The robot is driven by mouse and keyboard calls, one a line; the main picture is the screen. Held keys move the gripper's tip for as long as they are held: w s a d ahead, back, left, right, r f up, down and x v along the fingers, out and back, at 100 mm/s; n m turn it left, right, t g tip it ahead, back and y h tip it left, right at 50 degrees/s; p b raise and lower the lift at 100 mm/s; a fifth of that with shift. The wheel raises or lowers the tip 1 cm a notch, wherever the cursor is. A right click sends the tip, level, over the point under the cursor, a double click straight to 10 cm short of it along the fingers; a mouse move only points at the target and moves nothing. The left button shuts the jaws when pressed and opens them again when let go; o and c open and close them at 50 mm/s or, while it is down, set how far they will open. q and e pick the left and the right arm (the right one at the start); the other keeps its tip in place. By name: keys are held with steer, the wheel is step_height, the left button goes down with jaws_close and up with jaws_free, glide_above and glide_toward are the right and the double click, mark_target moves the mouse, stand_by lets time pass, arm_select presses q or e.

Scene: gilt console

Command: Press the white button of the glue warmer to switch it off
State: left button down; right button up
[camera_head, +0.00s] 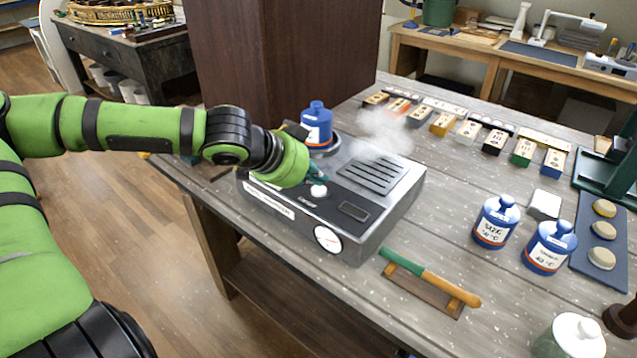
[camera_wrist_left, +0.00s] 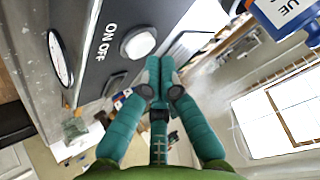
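The glue warmer (camera_head: 385,215) is a grey metal box on the bench, with a dark front panel, a slotted vent and a round dial. Its white button (camera_head: 318,190) is on the panel; in the left wrist view the button (camera_wrist_left: 138,43) sits by the words ON OFF. My left gripper (camera_head: 318,178) is just behind the button in the head view. The left wrist view shows its teal fingers (camera_wrist_left: 160,72) with tips together, empty, beside the button. I cannot tell whether they touch it. My right gripper is not in view.
A blue glue pot (camera_head: 317,128) stands on the warmer's back left, with pale steam (camera_head: 385,132) over the vent. A green-and-orange handled tool (camera_head: 430,277) lies in front right. Two blue pots (camera_head: 495,222) stand to the right. A brown cabinet (camera_head: 285,60) rises behind.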

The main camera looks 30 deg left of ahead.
mark_target(315, 190)
arm_select(q)
steer(key=shift+r, duration=0.4)
step_height(315, 190, up, 6)
steer(key=p, duration=0.6)
